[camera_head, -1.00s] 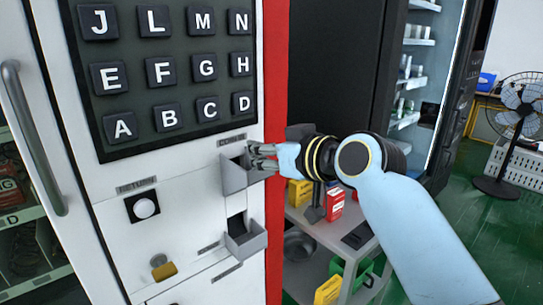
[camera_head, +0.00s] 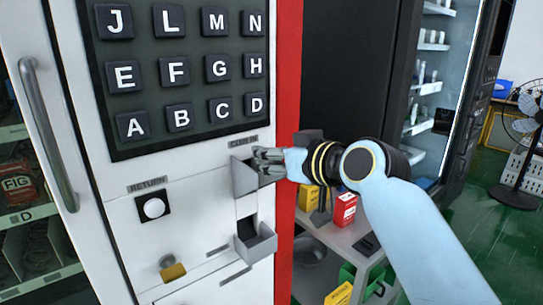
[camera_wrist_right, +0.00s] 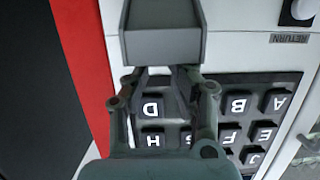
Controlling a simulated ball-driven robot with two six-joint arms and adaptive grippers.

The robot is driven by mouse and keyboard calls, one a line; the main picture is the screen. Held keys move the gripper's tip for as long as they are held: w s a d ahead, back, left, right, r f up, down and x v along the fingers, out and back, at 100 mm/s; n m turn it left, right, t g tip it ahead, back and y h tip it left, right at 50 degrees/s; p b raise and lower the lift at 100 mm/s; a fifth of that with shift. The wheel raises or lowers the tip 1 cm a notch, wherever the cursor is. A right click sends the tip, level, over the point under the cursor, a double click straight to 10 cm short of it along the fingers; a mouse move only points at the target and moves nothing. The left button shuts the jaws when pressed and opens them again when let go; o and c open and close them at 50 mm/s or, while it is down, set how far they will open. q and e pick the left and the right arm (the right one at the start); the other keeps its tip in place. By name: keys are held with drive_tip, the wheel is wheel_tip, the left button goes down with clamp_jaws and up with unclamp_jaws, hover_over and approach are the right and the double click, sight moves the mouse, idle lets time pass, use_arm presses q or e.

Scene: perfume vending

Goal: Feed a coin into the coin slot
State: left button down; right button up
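The coin slot is a grey box-like holder (camera_head: 243,178) under the COINS label on the white machine front (camera_head: 195,205). It also shows at the top of the right wrist view (camera_wrist_right: 163,47). My right gripper (camera_head: 263,158) is at this holder, its fingers reaching its upper right edge from the right. In the right wrist view its two fingers (camera_wrist_right: 162,78) lean towards each other, with a gap lower down, and the holder hides their tips. I see no coin in either view. My left gripper is out of view.
A keypad (camera_head: 185,75) with letter keys is above the slot. A round RETURN button (camera_head: 154,208) and a second grey tray (camera_head: 256,245) are nearby. A shelf with boxes (camera_head: 343,210) stands to the right, past the red edge strip (camera_head: 286,110).

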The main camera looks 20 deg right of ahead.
drive_tip(key=shift+s+a+f, duration=0.15)
drive_tip(key=shift+f, duration=0.35)
drive_tip(key=v, duration=1.2)
drive_tip(key=shift+r, duration=0.4)
